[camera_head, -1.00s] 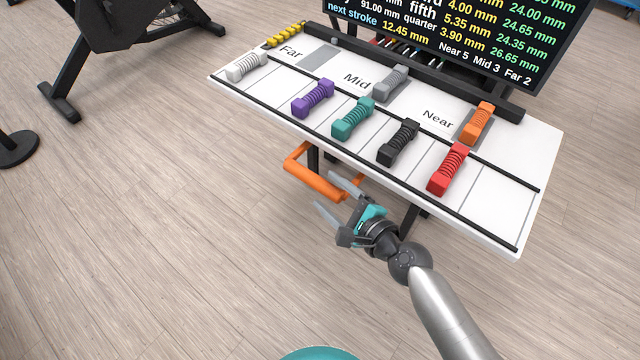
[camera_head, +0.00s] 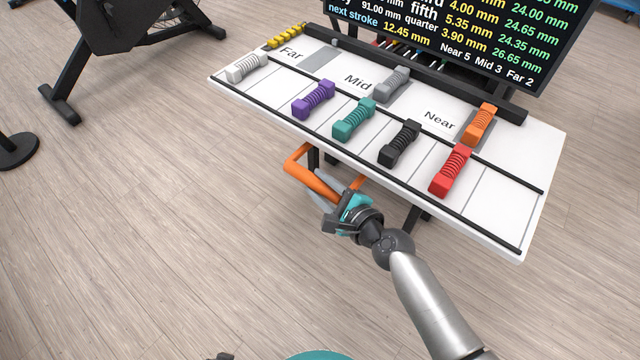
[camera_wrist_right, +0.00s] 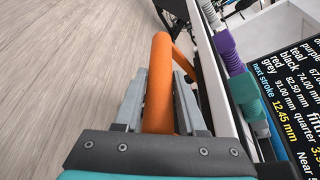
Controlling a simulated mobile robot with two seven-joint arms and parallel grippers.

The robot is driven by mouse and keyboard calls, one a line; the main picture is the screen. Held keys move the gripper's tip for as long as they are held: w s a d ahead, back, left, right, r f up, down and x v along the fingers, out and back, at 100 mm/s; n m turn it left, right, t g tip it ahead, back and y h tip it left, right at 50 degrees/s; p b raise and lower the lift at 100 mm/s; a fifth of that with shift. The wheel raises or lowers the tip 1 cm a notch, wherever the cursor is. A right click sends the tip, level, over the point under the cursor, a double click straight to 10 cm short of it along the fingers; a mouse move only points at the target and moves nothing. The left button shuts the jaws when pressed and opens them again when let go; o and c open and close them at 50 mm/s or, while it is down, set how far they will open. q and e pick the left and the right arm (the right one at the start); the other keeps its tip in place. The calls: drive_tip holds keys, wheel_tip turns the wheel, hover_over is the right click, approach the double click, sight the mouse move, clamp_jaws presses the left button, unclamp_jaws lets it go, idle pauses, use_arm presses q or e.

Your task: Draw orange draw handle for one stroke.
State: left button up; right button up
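The orange draw handle (camera_head: 298,164) is a bar frame under the front edge of the white board. In the right wrist view the orange bar (camera_wrist_right: 160,85) runs lengthwise between the two grey fingers. My right gripper (camera_head: 337,184) is at the handle's near part, with one finger on each side of the bar. The fingers are apart; whether they touch the bar is not clear. They hide part of the handle in the head view. My left gripper is not in view.
The white board (camera_head: 510,215) carries colored coil-shaped blocks, including red (camera_head: 451,170), black (camera_head: 400,143), teal (camera_head: 353,119) and purple (camera_head: 313,99). A dark screen (camera_head: 470,40) stands behind, showing "next stroke 12.45 mm". Black equipment (camera_head: 120,25) stands back left.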

clamp_jaws()
idle(0.7)
idle(0.4)
